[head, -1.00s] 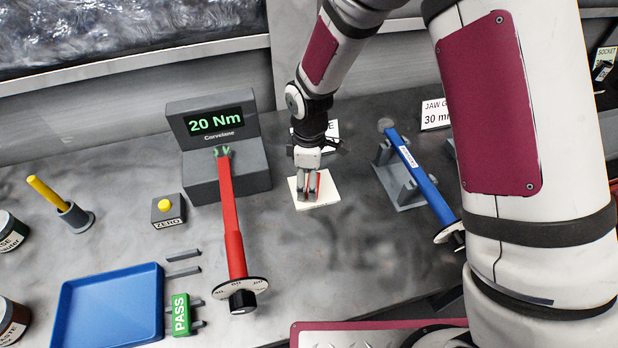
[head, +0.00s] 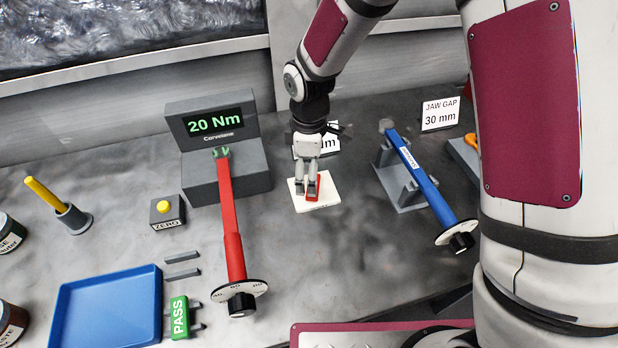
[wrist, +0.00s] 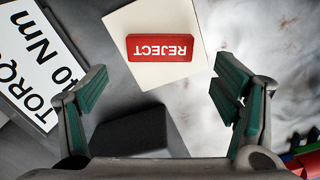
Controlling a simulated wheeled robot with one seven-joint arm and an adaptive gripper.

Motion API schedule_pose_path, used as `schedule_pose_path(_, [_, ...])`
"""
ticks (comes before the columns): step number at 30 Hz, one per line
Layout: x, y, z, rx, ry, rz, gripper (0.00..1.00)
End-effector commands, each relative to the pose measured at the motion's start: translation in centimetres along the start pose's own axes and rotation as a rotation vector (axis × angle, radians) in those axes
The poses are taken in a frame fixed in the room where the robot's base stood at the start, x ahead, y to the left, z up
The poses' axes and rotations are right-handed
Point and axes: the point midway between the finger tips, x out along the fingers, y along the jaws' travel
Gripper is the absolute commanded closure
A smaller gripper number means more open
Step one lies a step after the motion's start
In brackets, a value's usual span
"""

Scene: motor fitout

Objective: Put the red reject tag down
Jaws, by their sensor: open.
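The red reject tag (wrist: 160,48) lies flat on a cream square pad (wrist: 150,18), its word upside down in the wrist view. In the head view the tag (head: 313,190) shows partly, behind and beside the fingers, on the pad (head: 326,203). My gripper (wrist: 160,105) is open, its two teal-padded fingers wide apart with nothing between them. In the head view my gripper (head: 307,192) is above the pad, close to the tag. The wrist view shows the tag beyond the fingertips, apart from both fingers.
A red torque wrench (head: 232,215) rests on the tester reading 20 Nm (head: 214,122). A blue wrench (head: 420,175) lies on a grey stand to the right. A torque sign (wrist: 38,62) stands near the gripper. A blue tray (head: 105,305) and green PASS tag (head: 179,317) are front left.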

Motion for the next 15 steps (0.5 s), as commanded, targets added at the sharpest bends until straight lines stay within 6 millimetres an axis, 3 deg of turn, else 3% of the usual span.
schedule_pose_path(6, [-4.6,0.2,0.0,0.003,0.003,0.005,0.18])
schedule_pose_path(15, [-8.0,0.1,0.0,0.001,0.001,0.002,0.18])
